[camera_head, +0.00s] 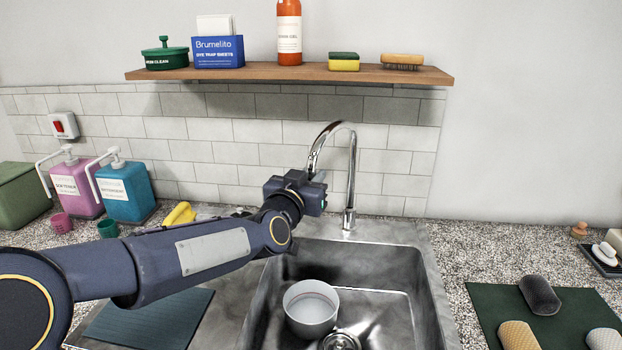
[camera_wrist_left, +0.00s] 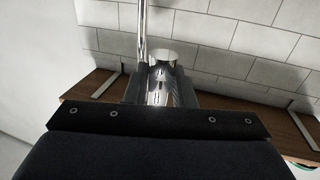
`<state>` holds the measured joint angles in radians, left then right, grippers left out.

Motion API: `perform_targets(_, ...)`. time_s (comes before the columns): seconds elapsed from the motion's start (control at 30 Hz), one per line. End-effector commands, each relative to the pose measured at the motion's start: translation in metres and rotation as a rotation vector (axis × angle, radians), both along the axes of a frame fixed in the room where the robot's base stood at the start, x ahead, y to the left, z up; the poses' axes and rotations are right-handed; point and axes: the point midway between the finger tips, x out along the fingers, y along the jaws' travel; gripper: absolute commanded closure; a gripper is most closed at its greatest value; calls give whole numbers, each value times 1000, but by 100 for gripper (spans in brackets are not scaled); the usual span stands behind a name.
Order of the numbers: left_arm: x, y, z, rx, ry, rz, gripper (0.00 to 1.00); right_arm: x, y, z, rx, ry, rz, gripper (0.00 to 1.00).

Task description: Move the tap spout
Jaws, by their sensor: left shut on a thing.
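The chrome tap spout (camera_head: 331,128) arches up behind the sink and bends over to the left. The tap's upright pipe (camera_head: 351,180) stands on the sink's back ledge. My left gripper (camera_head: 318,184) is at the spout's hanging end, left of the upright pipe, and is shut on it. The gripper body hides the spout's tip in the head view. In the left wrist view, the chrome spout (camera_wrist_left: 160,83) sits between the dark fingers, with the pipe rising behind it. My right gripper is out of view.
The steel sink (camera_head: 400,262) lies below, with a white bowl (camera_head: 311,322) in its basin. A wooden shelf (camera_head: 290,74) is above. Bottles stand at the left, including a teal one (camera_head: 124,192). A green mat (camera_head: 488,312) with rolls lies at the right.

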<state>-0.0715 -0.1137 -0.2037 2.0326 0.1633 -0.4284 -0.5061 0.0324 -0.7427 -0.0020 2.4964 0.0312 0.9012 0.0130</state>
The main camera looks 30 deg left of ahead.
Motion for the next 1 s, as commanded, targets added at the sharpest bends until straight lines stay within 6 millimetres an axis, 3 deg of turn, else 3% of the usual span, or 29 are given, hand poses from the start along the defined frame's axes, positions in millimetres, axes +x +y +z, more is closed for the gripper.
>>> perform_targets(0.27,0,2,2,-5,-5,4,100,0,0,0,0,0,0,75)
perform_targets(0.3,0,2,2,-5,-5,4,75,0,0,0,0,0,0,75)
perform_targets(0.43,0,1,1,-3,-4,3,58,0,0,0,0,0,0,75)
perform_targets(0.77,-3,0,1,-2,-2,1,57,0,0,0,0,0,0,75)
perform_targets(1.0,-40,-7,2,-3,-5,3,57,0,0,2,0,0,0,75)
